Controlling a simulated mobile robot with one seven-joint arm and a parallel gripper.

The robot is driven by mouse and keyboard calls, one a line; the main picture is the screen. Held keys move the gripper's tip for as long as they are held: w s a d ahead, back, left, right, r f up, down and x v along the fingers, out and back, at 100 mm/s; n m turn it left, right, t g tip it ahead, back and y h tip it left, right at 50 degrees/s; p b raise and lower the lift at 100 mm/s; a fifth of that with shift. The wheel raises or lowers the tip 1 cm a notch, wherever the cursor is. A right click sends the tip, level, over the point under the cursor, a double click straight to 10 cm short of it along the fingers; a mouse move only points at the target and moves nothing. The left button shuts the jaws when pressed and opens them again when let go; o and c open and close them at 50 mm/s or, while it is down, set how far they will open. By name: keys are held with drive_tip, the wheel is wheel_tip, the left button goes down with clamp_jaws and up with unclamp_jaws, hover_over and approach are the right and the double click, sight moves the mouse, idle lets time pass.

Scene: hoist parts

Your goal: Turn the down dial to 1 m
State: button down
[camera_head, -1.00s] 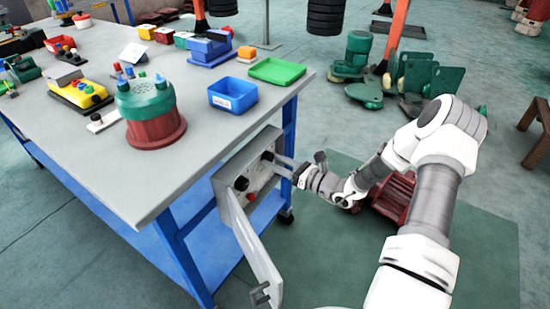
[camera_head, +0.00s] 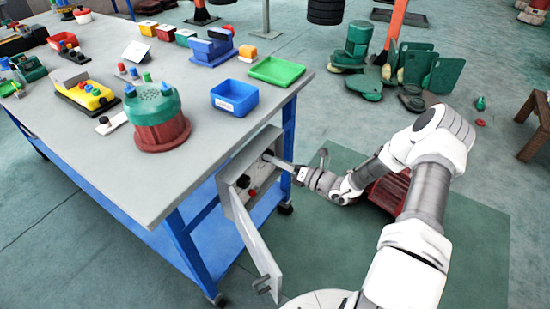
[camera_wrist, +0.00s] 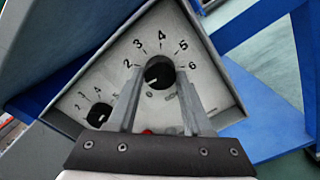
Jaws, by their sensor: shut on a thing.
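A grey control box (camera_head: 232,203) hangs under the table's edge with its door (camera_head: 258,247) swung open. My gripper (camera_head: 275,160) reaches into it from the right. In the wrist view, my gripper (camera_wrist: 158,72) has its two fingers on either side of a black dial (camera_wrist: 158,76) and is shut on it. The scale around this dial shows 2 to 6, and its white mark points to the lower left. A second black dial (camera_wrist: 98,115) with a smaller scale sits at the lower left, apart from the fingers. I cannot read which dial is the down one.
A red button (camera_wrist: 148,132) shows low between the fingers. The grey table (camera_head: 120,185) stands above the box, holding a green and red drum (camera_head: 157,120), a blue bin (camera_head: 234,97) and a green tray (camera_head: 276,71). A red machine (camera_head: 388,194) lies behind my arm.

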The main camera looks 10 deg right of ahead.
idle(0.3)
drive_tip(key=shift+c, duration=1.6)
unclamp_jaws()
drive_tip(key=p+v, duration=0.2)
drive_tip(key=v, duration=1.5)
drive_tip(key=shift+s, duration=0.2)
drive_tip(key=shift+d+r, duration=0.1)
drive_tip(key=shift+d, duration=0.05)
